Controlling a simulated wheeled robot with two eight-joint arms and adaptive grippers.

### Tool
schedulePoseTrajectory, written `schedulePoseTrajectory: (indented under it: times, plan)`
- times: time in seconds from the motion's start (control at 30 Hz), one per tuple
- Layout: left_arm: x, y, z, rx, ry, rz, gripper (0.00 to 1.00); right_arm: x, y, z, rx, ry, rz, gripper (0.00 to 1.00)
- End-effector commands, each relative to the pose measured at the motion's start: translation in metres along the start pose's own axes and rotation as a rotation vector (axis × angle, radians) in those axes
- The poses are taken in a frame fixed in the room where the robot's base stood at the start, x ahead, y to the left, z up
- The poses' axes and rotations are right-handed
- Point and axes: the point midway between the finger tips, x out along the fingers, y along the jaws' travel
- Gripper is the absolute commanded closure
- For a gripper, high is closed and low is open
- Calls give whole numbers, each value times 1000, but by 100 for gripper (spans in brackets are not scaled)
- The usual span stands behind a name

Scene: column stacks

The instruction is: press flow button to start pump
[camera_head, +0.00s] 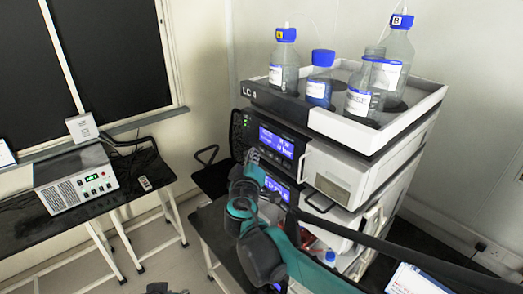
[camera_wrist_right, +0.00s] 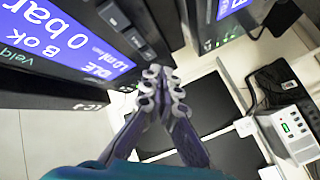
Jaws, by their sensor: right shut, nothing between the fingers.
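The LC 4 stack's pump module has a lit blue display (camera_head: 277,143). In the right wrist view this display (camera_wrist_right: 65,45) reads 0 bar and 1.0 ml/min. A column of small dark buttons (camera_wrist_right: 113,15) runs beside it; I cannot read which is flow. My right gripper (camera_head: 250,155) is at the stack's front, by the display's lower left. In the right wrist view the gripper (camera_wrist_right: 163,82) is shut and empty, its tips close to the panel's button side. I cannot tell whether they touch. A dark shape at the head view's bottom edge may be my left gripper.
Blue-capped bottles (camera_head: 285,60) stand in the white-edged tray (camera_head: 420,108) on top of the stack. Another lit display (camera_head: 278,190) sits lower, partly behind my right arm. A white box with a green readout (camera_head: 75,190) stands on the black bench at left. A tablet (camera_head: 415,281) is at bottom right.

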Motion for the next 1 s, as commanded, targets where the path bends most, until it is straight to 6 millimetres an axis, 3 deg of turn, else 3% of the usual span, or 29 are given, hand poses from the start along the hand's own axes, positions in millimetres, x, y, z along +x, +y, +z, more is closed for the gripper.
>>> schedulePoseTrajectory:
  times: [1.0]
  plan:
    - [1, 0, 1, 0, 0, 0, 73, 6, 5, 4, 0, 0, 0, 100]
